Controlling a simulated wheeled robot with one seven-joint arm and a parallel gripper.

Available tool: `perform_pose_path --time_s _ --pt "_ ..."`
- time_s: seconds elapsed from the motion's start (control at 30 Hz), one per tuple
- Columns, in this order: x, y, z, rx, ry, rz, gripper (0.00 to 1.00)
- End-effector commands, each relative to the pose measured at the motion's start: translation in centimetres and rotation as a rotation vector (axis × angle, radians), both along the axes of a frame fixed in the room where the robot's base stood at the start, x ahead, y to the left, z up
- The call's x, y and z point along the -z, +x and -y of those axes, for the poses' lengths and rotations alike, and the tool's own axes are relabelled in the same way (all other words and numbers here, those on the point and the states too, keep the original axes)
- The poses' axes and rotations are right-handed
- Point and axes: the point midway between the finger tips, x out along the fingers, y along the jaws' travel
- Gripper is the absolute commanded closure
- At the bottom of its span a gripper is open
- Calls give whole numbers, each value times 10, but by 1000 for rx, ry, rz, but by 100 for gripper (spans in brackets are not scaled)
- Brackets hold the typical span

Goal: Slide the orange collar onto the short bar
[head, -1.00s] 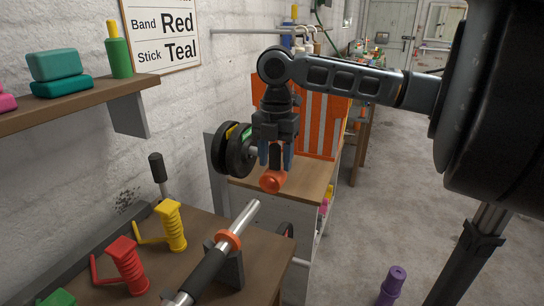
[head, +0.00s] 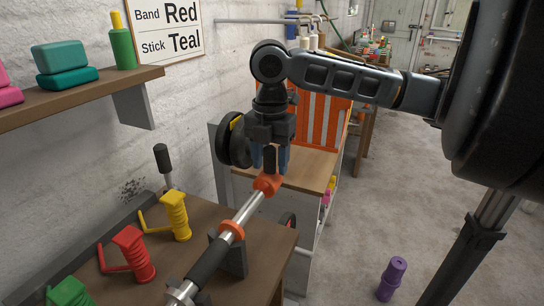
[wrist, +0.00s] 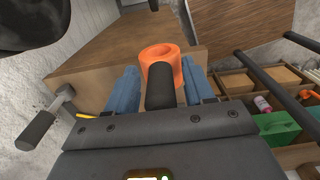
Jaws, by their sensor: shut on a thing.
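The orange collar (head: 267,184) hangs below my gripper (head: 270,162), whose blue fingers are shut on its black stem (wrist: 160,87). In the wrist view the collar's ring (wrist: 163,52) shows just beyond the fingers, tilted. The short bar (head: 247,210) is a silver rod slanting up from the workbench, with a black grip and an orange ring lower down on it. In the head view the collar overlaps the bar's upper end. I cannot tell whether the end is inside the hole or only in line with it.
A dark bracket (head: 230,257) supports the bar. Black weight discs (head: 234,142) are behind my gripper. A purple object (head: 393,278) stands on the open floor at right.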

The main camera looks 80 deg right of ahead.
Motion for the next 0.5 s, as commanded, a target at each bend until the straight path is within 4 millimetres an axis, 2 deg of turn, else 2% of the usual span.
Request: perform_pose_path --time_s 0.5 --pt "0 3 -12 -1 0 0 94"
